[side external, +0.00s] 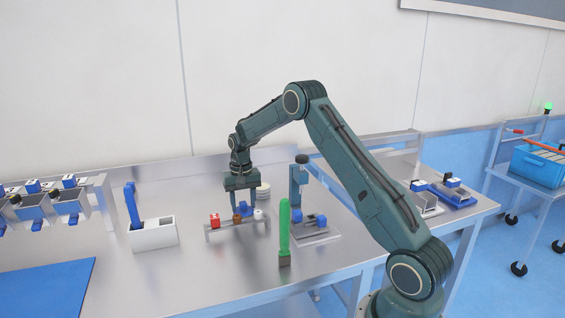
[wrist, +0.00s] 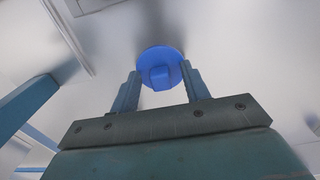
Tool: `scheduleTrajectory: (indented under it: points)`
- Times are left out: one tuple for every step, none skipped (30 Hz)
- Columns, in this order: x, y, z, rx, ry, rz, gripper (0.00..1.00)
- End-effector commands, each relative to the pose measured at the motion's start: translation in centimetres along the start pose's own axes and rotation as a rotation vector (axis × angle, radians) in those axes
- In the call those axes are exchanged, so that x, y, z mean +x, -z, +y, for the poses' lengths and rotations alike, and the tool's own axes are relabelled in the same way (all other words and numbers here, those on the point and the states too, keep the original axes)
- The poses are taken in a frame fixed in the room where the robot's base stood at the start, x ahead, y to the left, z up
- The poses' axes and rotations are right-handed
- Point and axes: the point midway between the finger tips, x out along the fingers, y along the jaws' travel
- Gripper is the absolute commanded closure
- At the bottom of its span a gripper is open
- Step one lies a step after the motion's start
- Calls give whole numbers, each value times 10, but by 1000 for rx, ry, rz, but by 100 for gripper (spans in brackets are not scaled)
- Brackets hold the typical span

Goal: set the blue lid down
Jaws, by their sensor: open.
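The blue lid (wrist: 157,53) is a round disc with a square knob, seen in the wrist view over a pale metal surface. My gripper (wrist: 160,69) is open, with one finger on each side of the knob and visible gaps between. In the side view, my gripper (side external: 242,202) points down behind a small rack. A blue piece (side external: 243,208) shows between its fingers and seems to be the lid. The lid's underside is hidden, so I cannot tell exactly what it rests on.
The low rack (side external: 238,229) bears a red piece (side external: 214,220) and other small pieces. A white box (side external: 153,234) with a blue handle stands left. A green post (side external: 284,226) and a blue-posted fixture (side external: 296,186) stand right. Bare table lies in front of the rack.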

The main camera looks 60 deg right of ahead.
Motion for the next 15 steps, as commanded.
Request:
scheduleTrajectory:
  points:
    - [-2, 0, 0, 0, 0, 1, 54]
    - [-4, 0, 0, 0, 1, 2, 54]
    - [-6, 0, 0, 0, 1, 2, 54]
    - [-8, 0, 0, 0, 0, 1, 54]
    - [-10, 0, 0, 0, 0, 1, 54]
    - [-14, 1, 0, 0, 1, 2, 54]
    - [-17, 1, 0, 0, 1, 3, 54]
    - [-21, 1, 0, 0, 1, 4, 54]
    - [-26, 1, 0, 0, 1, 4, 54]
    - [-30, 1, 0, 0, 1, 4, 54]
    - [-35, 1, 0, 0, 1, 4, 54]
    - [-41, 1, 0, 0, 1, 3, 54]
    - [-46, 1, 0, 0, 1, 4, 54]
    - [-51, 1, 0, 0, 2, 5, 54]
    - [-58, 1, 0, 0, 1, 4, 54]
